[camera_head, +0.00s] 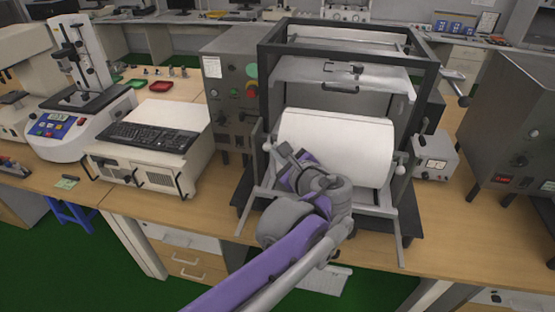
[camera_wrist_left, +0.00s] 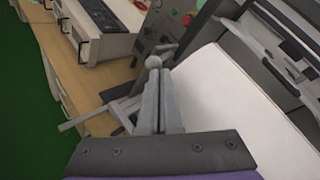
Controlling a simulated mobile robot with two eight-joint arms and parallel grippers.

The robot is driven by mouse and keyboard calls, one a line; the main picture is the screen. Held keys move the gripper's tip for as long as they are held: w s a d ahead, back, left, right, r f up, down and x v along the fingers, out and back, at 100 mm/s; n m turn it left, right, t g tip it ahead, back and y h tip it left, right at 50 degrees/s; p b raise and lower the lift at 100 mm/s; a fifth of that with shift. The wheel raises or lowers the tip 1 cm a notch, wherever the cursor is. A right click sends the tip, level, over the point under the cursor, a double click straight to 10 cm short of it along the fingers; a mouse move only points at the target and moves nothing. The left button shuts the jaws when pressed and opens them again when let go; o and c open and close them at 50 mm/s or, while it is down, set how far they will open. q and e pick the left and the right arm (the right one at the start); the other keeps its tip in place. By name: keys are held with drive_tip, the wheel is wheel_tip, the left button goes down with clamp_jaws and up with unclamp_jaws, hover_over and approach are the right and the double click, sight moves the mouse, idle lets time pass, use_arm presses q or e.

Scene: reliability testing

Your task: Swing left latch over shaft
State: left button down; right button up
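A large white roll (camera_head: 345,140) lies across the front of a dark-framed machine (camera_head: 430,75). A pale round knob (camera_head: 267,147) shows at the roll's left end, where the left latch and shaft end are; which part it belongs to is unclear. My left gripper (camera_head: 283,149) is in front of the roll's left end, close to this knob. In the left wrist view its fingers (camera_wrist_left: 157,82) lie close together, with the knob (camera_wrist_left: 154,61) just beyond their tips. They look shut; I cannot tell whether they touch the latch. My right gripper is not in view.
A second pale knob (camera_head: 401,157) is at the roll's right end. A control panel (camera_head: 232,85) stands left of the frame. A white box with a keyboard (camera_head: 150,137) is further left, and a small meter box (camera_head: 436,156) is at right.

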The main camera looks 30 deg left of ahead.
use_arm(q)
drive_tip(key=shift+w+a+r+p, duration=0.1)
drive_tip(key=shift+w+r+p, duration=0.35)
drive_tip(key=shift+r, duration=0.35)
drive_tip(key=shift+w+a+r+p, duration=0.15)
drive_tip(key=shift+w+r+p, duration=0.05)
drive_tip(key=shift+w+r, duration=0.4)
drive_tip(key=shift+w+a+r+p, duration=0.25)
drive_tip(key=shift+w+r, duration=0.1)
drive_tip(key=shift+w, duration=0.35)
drive_tip(key=shift+w+a+r+p, duration=0.1)
drive_tip(key=shift+w+r+p, duration=0.1)
drive_tip(key=shift+w+r, duration=0.4)
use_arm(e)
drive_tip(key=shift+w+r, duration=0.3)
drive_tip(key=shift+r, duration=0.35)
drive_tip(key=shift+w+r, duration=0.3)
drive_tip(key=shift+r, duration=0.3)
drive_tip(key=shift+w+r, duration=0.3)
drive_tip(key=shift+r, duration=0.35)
use_arm(q)
drive_tip(key=shift+w+f, duration=0.1)
drive_tip(key=shift+w, duration=0.05)
drive_tip(key=shift+d, duration=0.1)
